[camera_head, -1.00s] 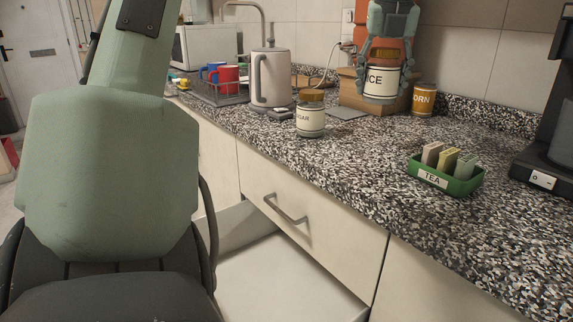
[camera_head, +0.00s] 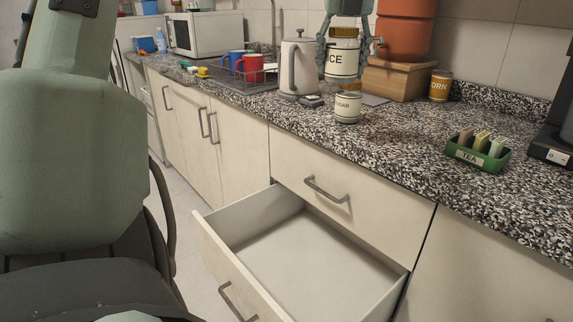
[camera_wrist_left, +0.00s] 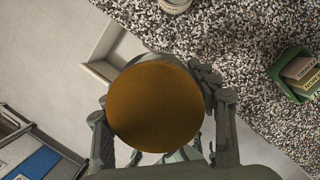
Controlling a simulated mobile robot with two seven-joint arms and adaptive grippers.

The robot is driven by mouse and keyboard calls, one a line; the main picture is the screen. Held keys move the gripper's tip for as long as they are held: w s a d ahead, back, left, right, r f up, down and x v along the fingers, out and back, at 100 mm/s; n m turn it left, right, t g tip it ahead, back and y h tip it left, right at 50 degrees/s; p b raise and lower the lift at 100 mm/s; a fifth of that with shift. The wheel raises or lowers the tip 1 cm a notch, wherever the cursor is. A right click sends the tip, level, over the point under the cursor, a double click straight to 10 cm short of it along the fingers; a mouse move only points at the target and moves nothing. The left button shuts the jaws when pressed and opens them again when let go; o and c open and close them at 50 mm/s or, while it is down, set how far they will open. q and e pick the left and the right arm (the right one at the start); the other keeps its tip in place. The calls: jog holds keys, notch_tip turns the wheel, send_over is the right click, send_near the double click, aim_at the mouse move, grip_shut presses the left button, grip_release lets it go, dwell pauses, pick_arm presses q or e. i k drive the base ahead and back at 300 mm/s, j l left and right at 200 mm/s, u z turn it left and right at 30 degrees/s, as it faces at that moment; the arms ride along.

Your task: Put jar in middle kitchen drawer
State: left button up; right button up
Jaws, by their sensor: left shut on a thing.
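My left gripper (camera_head: 346,42) is shut on a white-labelled jar (camera_head: 341,62) with a gold lid, its label partly hidden and reading "ICE". The jar is upright and shows above the counter's back part in the head view. In the left wrist view its round lid (camera_wrist_left: 155,106) fills the middle, with the fingers around it. The open, empty drawer (camera_head: 213,243) sits below a shut drawer (camera_head: 345,203) in the head view. A corner of the open drawer (camera_wrist_left: 97,70) shows beyond the lid in the left wrist view. My right gripper is not in view.
A sugar jar (camera_head: 347,105), kettle (camera_head: 299,68), wooden box (camera_head: 393,80), corn jar (camera_head: 440,86) and green tea tray (camera_head: 497,162) stand on the speckled counter (camera_head: 420,140). A rack with mugs (camera_head: 250,70) is farther back. Floor left of the drawer is clear.

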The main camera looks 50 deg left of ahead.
aim_at(291, 288)
jog(key=k+j+u, duration=0.1)
jog(key=k+j, duration=0.15)
jog(key=k, duration=0.25)
jog(key=k+j+u, duration=0.15)
jog(key=k+j, duration=0.15)
jog(key=k, duration=0.2)
